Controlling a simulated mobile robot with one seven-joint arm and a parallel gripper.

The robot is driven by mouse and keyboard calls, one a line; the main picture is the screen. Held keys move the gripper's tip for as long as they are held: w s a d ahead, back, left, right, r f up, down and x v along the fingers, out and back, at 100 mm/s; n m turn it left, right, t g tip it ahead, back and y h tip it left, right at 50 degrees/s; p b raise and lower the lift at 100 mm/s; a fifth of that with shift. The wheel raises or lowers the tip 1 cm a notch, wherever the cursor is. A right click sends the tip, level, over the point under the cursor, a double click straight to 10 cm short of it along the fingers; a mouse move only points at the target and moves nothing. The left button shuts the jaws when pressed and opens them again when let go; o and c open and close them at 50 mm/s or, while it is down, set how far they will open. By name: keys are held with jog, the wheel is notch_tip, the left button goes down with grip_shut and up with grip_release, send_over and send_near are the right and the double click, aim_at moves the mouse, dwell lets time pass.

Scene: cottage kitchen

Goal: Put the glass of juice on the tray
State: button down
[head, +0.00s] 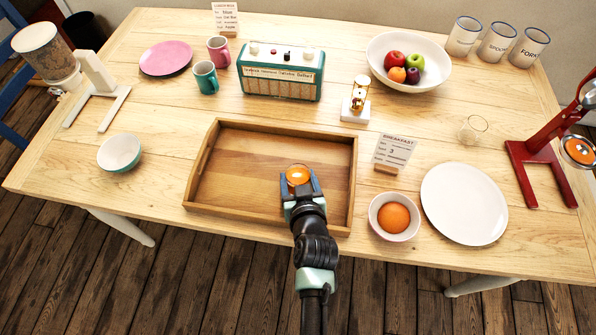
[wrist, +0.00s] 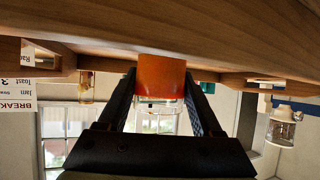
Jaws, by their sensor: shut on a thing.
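The glass of juice (head: 298,174) is a clear glass with orange juice, upright between my fingers. My gripper (head: 301,186) is shut on it from the front side. The glass is inside the outline of the wooden tray (head: 232,128), over its front right part. In the wrist view, which looks upside down, the orange juice (wrist: 162,75) shows between the two dark fingers (wrist: 161,88). The tray's wood (wrist: 220,35) fills the top there and hides the glass's base, so I cannot tell whether it touches the tray floor. The rest of the tray is empty.
Right of the tray are a small bowl with an orange fruit (head: 394,217), a white plate (head: 464,204), a breakfast card (head: 394,151) and an empty glass (head: 473,129). A teal radio (head: 281,71) stands behind it. A small bowl (head: 119,152) stands left.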

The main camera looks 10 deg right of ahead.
jog(key=shift+f, duration=0.1)
jog(key=shift+f, duration=0.15)
jog(key=shift+c, duration=0.2)
grip_release()
